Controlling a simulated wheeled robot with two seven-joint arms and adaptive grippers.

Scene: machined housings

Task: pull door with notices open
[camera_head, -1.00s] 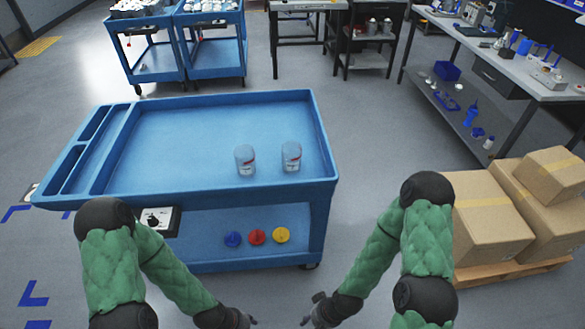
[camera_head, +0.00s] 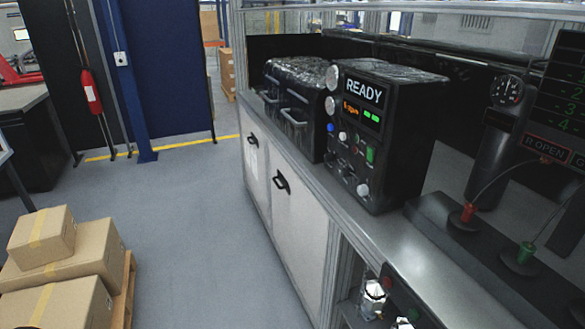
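A bench cabinet has two pale doors along its front, both looking shut. The farther door (camera_head: 256,172) has a black handle (camera_head: 252,140) near its top and what looks like a small white notice beside it. The nearer door (camera_head: 299,232) has a black handle (camera_head: 282,182) and a plain front as far as I can see. Neither of my grippers is in view.
A black READY unit (camera_head: 368,180) stands on the metal worktop, with dark containers (camera_head: 296,95) behind it. Stacked cardboard boxes (camera_head: 62,262) on a pallet are at lower left. Open grey floor (camera_head: 190,215) lies between boxes and cabinet.

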